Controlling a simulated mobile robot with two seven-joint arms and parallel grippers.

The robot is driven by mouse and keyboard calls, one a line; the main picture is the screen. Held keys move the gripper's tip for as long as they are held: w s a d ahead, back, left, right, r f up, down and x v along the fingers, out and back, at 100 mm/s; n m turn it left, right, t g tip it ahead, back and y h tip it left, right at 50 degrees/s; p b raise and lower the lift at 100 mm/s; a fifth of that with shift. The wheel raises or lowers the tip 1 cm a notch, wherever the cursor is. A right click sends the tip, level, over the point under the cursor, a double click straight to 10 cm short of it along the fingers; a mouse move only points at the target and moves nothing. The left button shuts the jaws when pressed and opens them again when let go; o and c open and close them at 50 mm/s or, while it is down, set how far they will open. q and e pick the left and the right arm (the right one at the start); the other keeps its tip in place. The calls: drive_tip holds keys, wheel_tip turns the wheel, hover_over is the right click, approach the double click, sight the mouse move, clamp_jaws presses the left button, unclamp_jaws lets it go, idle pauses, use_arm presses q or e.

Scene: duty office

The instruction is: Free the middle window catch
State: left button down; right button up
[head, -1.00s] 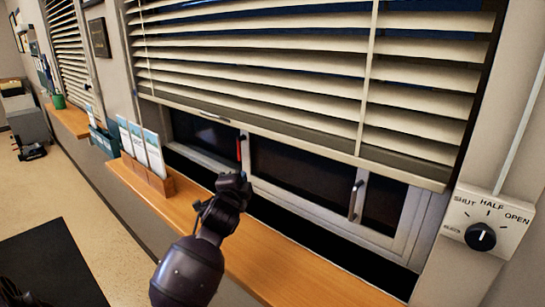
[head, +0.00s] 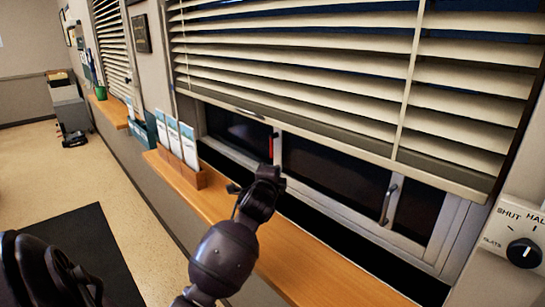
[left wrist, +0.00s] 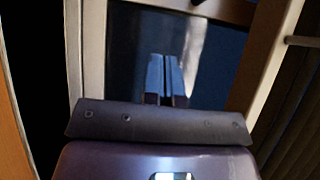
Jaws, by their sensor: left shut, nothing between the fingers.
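Low in the window, under a raised blind, a red catch (head: 271,147) stands upright on the post left of the middle pane (head: 325,172). A grey catch (head: 388,203) stands on the post right of that pane. I cannot tell which is the middle catch. My left gripper (head: 268,177) is just below the red catch in the picture, in front of the window; contact is not visible. In the left wrist view its fingers (left wrist: 165,75) are together and empty, against dark glass (left wrist: 125,50). A pale post and a dark part (left wrist: 232,10) show beyond. My right gripper is not in view.
A wooden sill (head: 300,262) runs below the window. A leaflet rack (head: 185,170) stands on it, left of my arm. The slatted blind (head: 330,75) hangs over the upper window. A slats dial (head: 523,252) is on the wall at right.

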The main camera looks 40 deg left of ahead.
use_arm(q)
drive_tip(key=x, duration=0.3)
drive_tip(key=a+x, duration=0.1)
drive_tip(key=x, duration=0.2)
drive_tip(key=s+x, duration=0.1)
drive_tip(key=x, duration=0.2)
drive_tip(key=shift+w+a+p, duration=0.1)
drive_tip(key=shift+a+p, duration=0.25)
drive_tip(key=shift+p, duration=0.05)
drive_tip(key=shift+w+a, duration=0.15)
drive_tip(key=shift+a, duration=0.45)
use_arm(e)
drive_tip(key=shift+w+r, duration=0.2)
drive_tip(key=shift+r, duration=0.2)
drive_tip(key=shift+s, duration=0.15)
use_arm(q)
drive_tip(key=shift+f, duration=0.1)
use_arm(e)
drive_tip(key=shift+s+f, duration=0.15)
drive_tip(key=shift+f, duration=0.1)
use_arm(q)
drive_tip(key=shift+a, duration=0.1)
